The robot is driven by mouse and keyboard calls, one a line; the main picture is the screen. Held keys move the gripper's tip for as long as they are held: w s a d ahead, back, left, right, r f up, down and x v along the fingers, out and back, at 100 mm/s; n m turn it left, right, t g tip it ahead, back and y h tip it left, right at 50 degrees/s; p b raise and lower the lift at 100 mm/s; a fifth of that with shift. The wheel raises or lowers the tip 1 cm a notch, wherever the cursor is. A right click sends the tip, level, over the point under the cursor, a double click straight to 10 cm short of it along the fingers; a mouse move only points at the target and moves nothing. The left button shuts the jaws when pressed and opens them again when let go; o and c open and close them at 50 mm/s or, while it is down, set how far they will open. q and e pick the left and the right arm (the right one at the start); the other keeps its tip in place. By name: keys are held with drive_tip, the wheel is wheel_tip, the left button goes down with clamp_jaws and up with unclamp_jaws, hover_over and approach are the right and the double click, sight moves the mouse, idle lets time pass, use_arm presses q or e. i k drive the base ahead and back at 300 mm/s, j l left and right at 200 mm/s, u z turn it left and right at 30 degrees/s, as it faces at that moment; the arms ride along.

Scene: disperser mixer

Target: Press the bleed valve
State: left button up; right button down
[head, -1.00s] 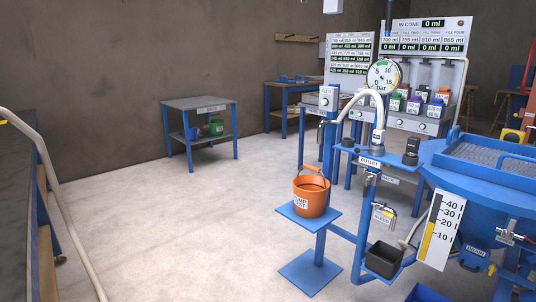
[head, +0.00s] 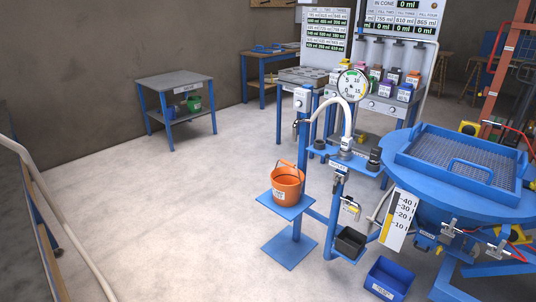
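No part is clearly labelled as the bleed valve at this size, so I cannot tell which one it is. On the blue pipe stand in the middle, a round pressure gauge (head: 352,86) marked in bar stands at the top. Below it a white curved hose (head: 334,102) runs down to a fitting on a blue shelf. A black knob-like part (head: 374,158) stands on the right of that shelf. A small metal valve (head: 339,179) hangs under the shelf. Neither of my grippers shows in the head view.
An orange bucket (head: 287,186) stands on a blue plate at the left of the stand. A black box (head: 350,241) and a blue bin (head: 389,279) sit low. A round blue vessel (head: 480,203) with a mesh tray stands right. The floor (head: 170,220) at left is clear.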

sight(345, 203)
drive_tip(key=i+l, duration=0.25)
drive_tip(key=l, duration=0.15)
drive_tip(key=i+l, duration=0.2)
drive_tip(key=l, duration=0.2)
drive_tip(key=i+l, duration=0.25)
drive_tip(key=l+z, duration=0.05)
drive_tip(key=l, duration=0.1)
